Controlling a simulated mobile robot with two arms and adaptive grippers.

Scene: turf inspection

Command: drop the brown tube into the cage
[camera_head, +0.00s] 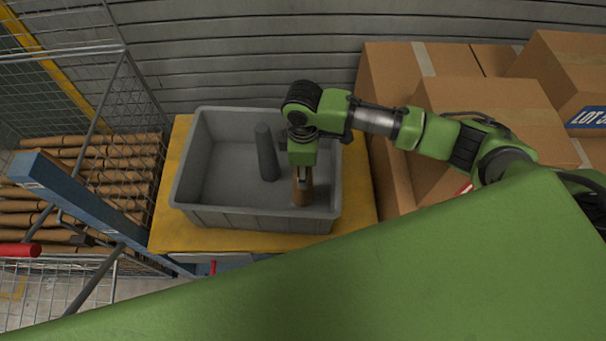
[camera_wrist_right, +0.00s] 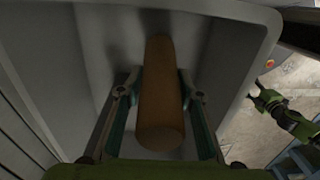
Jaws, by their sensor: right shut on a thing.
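The brown tube (camera_head: 302,190) is upright in the right part of a grey bin. My right gripper (camera_head: 304,174) comes down over the bin and is shut on the tube's upper part. In the right wrist view the brown tube (camera_wrist_right: 161,95) is between the two fingers of my right gripper (camera_wrist_right: 160,100). Whether its lower end touches the bin floor I cannot tell. The wire mesh cage (camera_head: 62,55) stands at the left, with several brown tubes (camera_head: 85,160) stacked lying down in it. My left gripper is not in view.
The grey bin (camera_head: 188,165) sits on a yellow platform (camera_head: 365,190) and also holds a grey tube (camera_head: 266,150). A blue bar (camera_head: 80,200) runs between the bin and the cage. Cardboard boxes (camera_head: 480,105) stand at the right. A slatted wall is behind.

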